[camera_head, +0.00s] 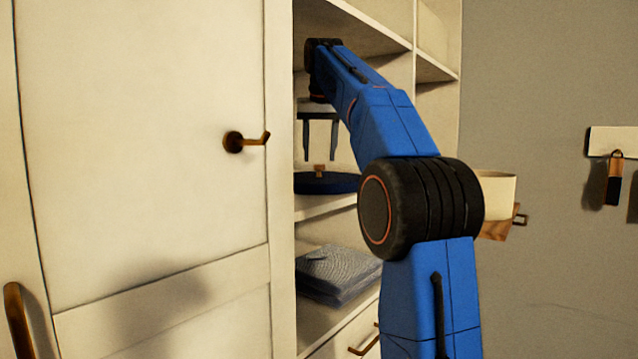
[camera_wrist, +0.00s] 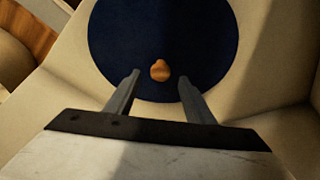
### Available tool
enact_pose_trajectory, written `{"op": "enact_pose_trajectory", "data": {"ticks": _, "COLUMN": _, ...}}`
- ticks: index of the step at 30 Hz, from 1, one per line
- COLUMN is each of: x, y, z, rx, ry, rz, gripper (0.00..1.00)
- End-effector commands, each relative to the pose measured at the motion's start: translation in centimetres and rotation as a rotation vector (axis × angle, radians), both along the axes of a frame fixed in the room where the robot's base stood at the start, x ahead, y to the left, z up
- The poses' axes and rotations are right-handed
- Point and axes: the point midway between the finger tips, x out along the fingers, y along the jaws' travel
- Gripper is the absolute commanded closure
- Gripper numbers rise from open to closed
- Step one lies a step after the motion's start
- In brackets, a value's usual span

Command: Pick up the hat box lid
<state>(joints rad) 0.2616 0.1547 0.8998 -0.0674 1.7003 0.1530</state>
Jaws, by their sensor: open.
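The hat box lid is a dark blue round disc (camera_head: 326,184) with a small wooden knob (camera_head: 319,170) on top. It lies on a shelf inside the open white wardrobe, partly cut off by the door edge in the head view. My gripper (camera_head: 320,158) points down above the lid, its two fingers apart. In the wrist view the lid (camera_wrist: 160,35) fills the top middle, and the knob (camera_wrist: 160,70) shows just beyond and between the fingertips of my open gripper (camera_wrist: 159,85). Nothing is between the fingers that I can see touching them.
Shelf boards lie above and below the lid. Folded grey cloth (camera_head: 338,273) rests on the shelf below. A cream cup-like object (camera_head: 497,192) is right of my arm.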

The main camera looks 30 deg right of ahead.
Motion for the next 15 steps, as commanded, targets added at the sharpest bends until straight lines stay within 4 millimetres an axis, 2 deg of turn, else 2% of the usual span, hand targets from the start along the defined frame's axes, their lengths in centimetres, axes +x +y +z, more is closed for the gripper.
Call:
{"op": "enact_pose_trajectory", "data": {"ticks": 6, "x": 0.8, "y": -0.4, "z": -2.3, "rx": 0.000, "ry": 0.001, "rz": 0.000, "gripper": 0.51}}
{"op": "enact_pose_trajectory", "data": {"ticks": 15, "x": 1.0, "y": -0.5, "z": -2.7, "rx": 0.000, "ry": -0.001, "rz": 0.000, "gripper": 0.51}}
